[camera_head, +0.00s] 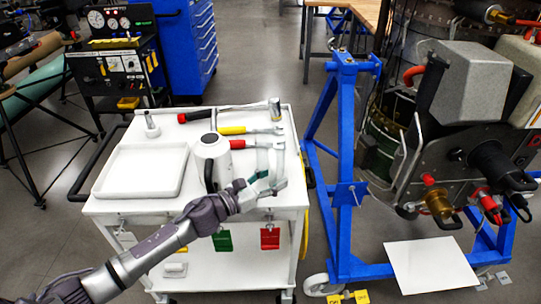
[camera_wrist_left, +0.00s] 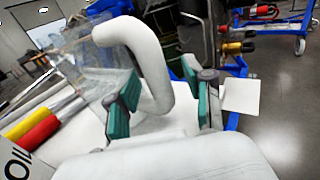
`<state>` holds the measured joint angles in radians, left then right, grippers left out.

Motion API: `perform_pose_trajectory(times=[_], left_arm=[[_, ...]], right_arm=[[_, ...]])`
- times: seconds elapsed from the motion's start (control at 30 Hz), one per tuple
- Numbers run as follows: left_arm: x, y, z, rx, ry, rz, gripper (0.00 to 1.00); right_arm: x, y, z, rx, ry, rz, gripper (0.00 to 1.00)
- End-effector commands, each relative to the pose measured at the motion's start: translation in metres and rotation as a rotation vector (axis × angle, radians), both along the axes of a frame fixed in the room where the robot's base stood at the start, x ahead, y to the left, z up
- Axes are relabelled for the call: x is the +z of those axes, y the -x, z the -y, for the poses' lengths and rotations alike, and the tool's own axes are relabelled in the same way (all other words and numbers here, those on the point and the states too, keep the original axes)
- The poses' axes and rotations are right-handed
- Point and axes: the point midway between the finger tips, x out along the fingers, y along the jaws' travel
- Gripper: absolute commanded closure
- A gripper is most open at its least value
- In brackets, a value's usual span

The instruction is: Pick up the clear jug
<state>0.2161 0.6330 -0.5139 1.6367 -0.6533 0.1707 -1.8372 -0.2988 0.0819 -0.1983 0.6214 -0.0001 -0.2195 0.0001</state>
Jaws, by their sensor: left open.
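The clear jug (camera_wrist_left: 98,58) is see-through and stands at the upper left in the left wrist view. A thick white curved handle (camera_wrist_left: 152,62) appears to belong to it. In the head view the jug is hard to make out, near the cart's right edge and partly behind my gripper. My left gripper (camera_head: 268,180) is open there. In the left wrist view its teal-padded fingers (camera_wrist_left: 163,102) are apart, with the lower end of the white handle between them. I cannot tell whether either finger touches it. My right gripper is out of view.
A white cart (camera_head: 140,210) carries a white tray (camera_head: 143,171), a white container (camera_head: 212,152) close left of my gripper, and a hammer (camera_head: 274,108) and red- and yellow-handled tools at the back. A blue stand (camera_head: 346,190) with machinery is close on the right.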

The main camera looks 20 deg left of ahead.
Motion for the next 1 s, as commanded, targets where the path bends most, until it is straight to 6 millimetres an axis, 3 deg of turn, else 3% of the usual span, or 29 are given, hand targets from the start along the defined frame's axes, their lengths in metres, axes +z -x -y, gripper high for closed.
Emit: perform_pose_trajectory(times=[0.03, 0.33, 0.83, 1.0], left_arm=[[0.0, 0.0, 0.0, 0.0, 0.0, 0.0, 0.5], [0.0, 0.0, 0.0, 0.0, 0.0, 0.0, 1.0], [0.002, 0.0, 0.0, 0.0, 0.0, 0.002, 1.0], [0.012, 0.0, 0.0, -0.001, -0.002, 0.005, 1.0]], right_arm=[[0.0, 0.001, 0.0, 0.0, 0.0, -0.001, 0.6], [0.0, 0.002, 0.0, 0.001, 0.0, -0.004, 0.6], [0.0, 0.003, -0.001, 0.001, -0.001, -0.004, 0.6], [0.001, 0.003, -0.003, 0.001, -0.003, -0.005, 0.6]])
